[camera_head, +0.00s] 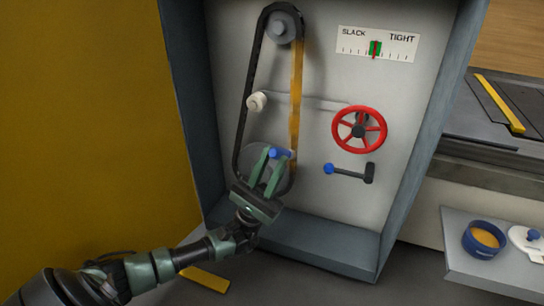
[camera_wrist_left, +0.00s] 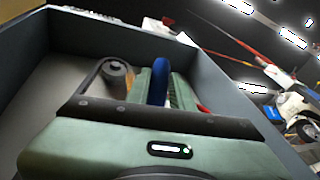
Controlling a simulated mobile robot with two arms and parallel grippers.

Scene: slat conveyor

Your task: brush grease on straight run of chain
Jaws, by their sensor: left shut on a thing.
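The chain (camera_head: 244,92) loops around an upper sprocket (camera_head: 284,27) and a lower wheel inside an open grey cabinet. Its left run is dark. Its right run (camera_head: 296,90) is coated yellow-brown along most of its length. My left gripper (camera_head: 272,160) is shut on a blue handle (camera_head: 281,153), apparently the brush, in front of the lower wheel beside the right run's lower end. The handle also shows between the fingers in the left wrist view (camera_wrist_left: 160,82). The bristles are hard to make out, and I cannot tell whether they touch the chain. My right gripper is out of view.
A red handwheel (camera_head: 358,130), a blue-knobbed lever (camera_head: 350,172) and a slack-tight scale (camera_head: 377,43) are right of the chain. A white roller (camera_head: 257,101) is by the left run. A blue grease tin (camera_head: 484,239) stands on a shelf (camera_head: 462,262) beside a white lid (camera_head: 526,243).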

